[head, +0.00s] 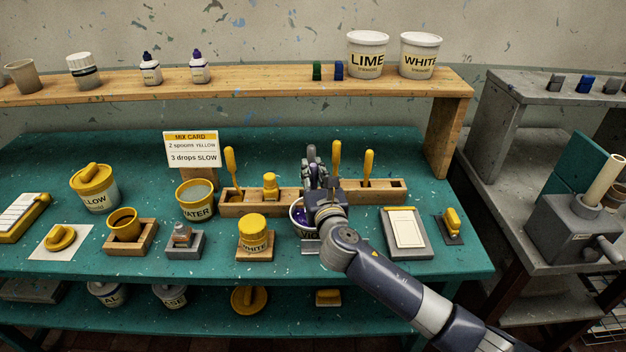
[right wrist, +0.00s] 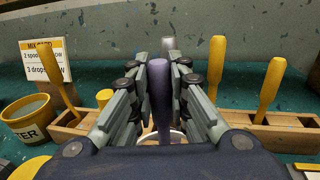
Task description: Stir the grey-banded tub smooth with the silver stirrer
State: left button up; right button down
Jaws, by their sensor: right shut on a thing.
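My right gripper (head: 318,185) is over the tub with purple contents (head: 298,214), whose label is mostly hidden. In the right wrist view the gripper (right wrist: 160,75) is shut on an upright purple-grey handle (right wrist: 158,92). The handle runs down toward a pale tub rim (right wrist: 176,136); its lower end is hidden. My left gripper is out of view.
A wooden rack (head: 386,197) with yellow-handled tools stands behind the tub. A yellow-lidded WHITE tub (head: 252,229) is left, a framed pale tile (head: 408,229) right. The WATER bucket (head: 195,202) and mix card (head: 191,149) are farther left.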

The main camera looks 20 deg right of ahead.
jog(key=shift+s+a+p, duration=0.2)
jog(key=shift+s+p, duration=0.15)
jog(key=shift+s, duration=0.4)
jog(key=shift+s+a+p, duration=0.15)
jog(key=shift+s+p, duration=0.15)
jog(key=shift+s, duration=0.45)
jog(key=d, duration=0.3)
jog(key=shift+w+p, duration=0.4)
jog(key=shift+w+a, duration=0.1)
jog(key=shift+w, duration=0.05)
